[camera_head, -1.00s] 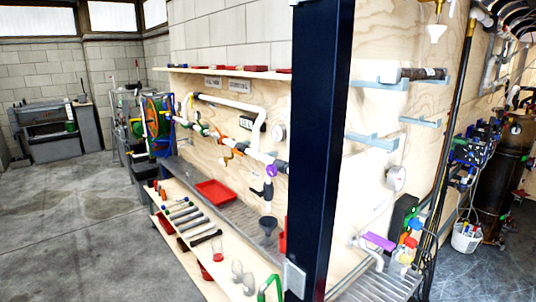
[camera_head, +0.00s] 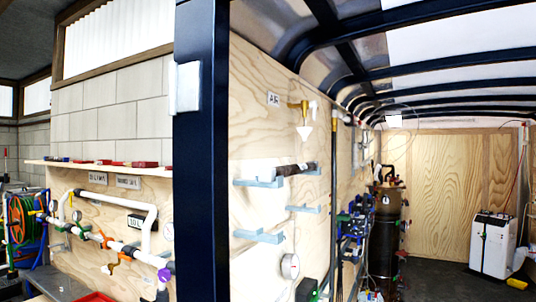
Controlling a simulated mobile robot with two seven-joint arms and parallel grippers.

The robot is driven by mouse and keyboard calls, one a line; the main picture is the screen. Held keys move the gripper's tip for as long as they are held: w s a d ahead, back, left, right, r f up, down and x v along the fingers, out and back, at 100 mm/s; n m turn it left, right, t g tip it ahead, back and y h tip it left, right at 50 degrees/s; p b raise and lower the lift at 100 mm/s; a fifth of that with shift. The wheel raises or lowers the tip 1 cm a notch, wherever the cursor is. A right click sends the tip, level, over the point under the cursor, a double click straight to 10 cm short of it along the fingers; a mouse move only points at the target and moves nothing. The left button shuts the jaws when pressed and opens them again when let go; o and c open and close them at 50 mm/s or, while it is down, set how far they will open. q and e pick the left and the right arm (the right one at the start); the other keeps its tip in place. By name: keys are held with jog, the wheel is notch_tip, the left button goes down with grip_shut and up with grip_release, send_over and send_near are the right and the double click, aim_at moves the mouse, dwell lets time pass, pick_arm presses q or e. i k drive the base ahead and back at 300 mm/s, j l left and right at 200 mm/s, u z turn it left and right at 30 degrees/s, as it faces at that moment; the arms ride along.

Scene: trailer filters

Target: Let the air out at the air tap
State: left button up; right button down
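The air tap (camera_head: 298,105) is a small brass fitting high on the plywood wall, just right of a sign (camera_head: 273,99) that reads AIR. A white part sticks up at its right side, and a white funnel-shaped piece (camera_head: 304,132) hangs below it. The tap is too small to tell whether it is open or closed. Neither of my grippers is in view.
A dark blue post (camera_head: 201,150) stands left of the tap wall. Blue-grey brackets (camera_head: 258,182) stick out below the tap, one pair holding a cylinder (camera_head: 275,170). A round gauge (camera_head: 290,265) hangs lower. Further back are a dark tank (camera_head: 383,240) and a white cabinet (camera_head: 493,245).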

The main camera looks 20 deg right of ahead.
aim_at(313, 103)
jog(key=i+z, duration=0.2)
jog(key=z, duration=0.2)
jog(key=i+z, duration=0.2)
jog(key=z, duration=0.2)
jog(key=i+j+z, duration=0.1)
jog(key=z, duration=0.25)
jog(key=l, duration=0.15)
jog(key=i+z, duration=0.05)
